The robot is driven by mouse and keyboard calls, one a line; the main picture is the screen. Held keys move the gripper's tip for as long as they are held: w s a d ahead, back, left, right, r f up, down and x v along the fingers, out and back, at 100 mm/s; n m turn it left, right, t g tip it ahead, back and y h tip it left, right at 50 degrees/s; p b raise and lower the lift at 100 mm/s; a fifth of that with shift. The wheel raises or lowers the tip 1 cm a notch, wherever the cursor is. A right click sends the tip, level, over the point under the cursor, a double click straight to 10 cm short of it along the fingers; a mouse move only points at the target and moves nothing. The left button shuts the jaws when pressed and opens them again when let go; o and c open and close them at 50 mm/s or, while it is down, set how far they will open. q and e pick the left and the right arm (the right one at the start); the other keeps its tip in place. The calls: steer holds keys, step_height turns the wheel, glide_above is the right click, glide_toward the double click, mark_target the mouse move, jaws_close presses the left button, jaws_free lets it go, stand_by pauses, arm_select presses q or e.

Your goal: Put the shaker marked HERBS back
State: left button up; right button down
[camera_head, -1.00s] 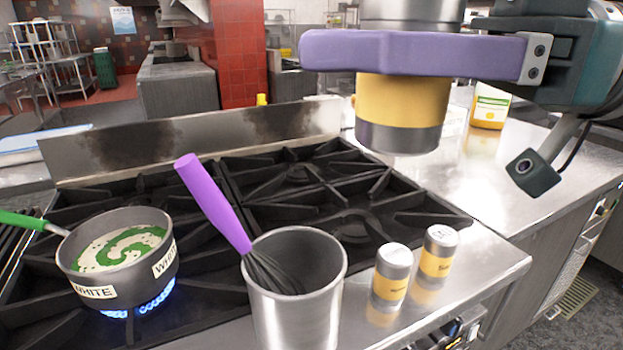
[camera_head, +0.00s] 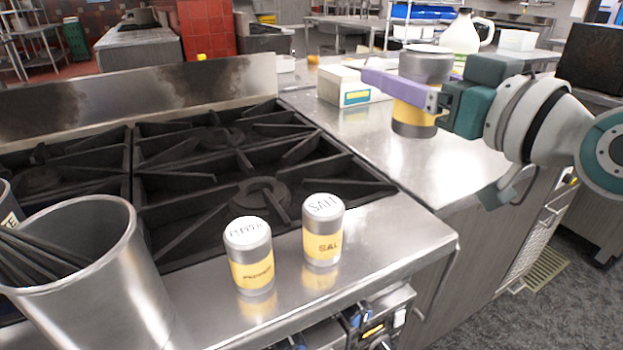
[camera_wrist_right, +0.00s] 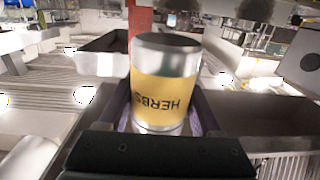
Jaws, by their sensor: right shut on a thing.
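The HERBS shaker, a metal cylinder with a yellow band (camera_head: 411,119), is held by my right gripper (camera_head: 398,86) above the steel counter. In the right wrist view the shaker (camera_wrist_right: 164,85) sits between the purple fingers, its HERBS lettering upside down in the picture. The right gripper (camera_wrist_right: 163,112) is shut on it. In the head view one purple finger crosses the front of the shaker. My left gripper is not in view.
The PEPPER shaker (camera_head: 250,258) and SALT shaker (camera_head: 323,232) stand on the stove's front ledge. A steel pot (camera_head: 92,270) with a whisk is at left. A white box (camera_head: 345,86) and white jug (camera_head: 466,33) are behind. The counter (camera_head: 400,165) has clear room.

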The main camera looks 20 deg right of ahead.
steer(key=w+h+b, duration=0.1)
steer(key=w+h, duration=0.1)
steer(key=m+h+b, duration=0.2)
steer(key=m+b, duration=0.1)
steer(key=b, duration=0.4)
glide_above(370, 220)
step_height(370, 220, down, 15)
steer(key=shift+r, duration=0.2)
step_height(370, 220, down, 4)
steer(key=shift+r+b, duration=0.25)
steer(key=shift+b, duration=0.5)
steer(key=shift+f, duration=0.1)
steer(key=c, duration=0.5)
jaws_free()
steer(key=shift+f, duration=0.15)
steer(key=o, duration=0.4)
steer(key=shift+o, duration=0.2)
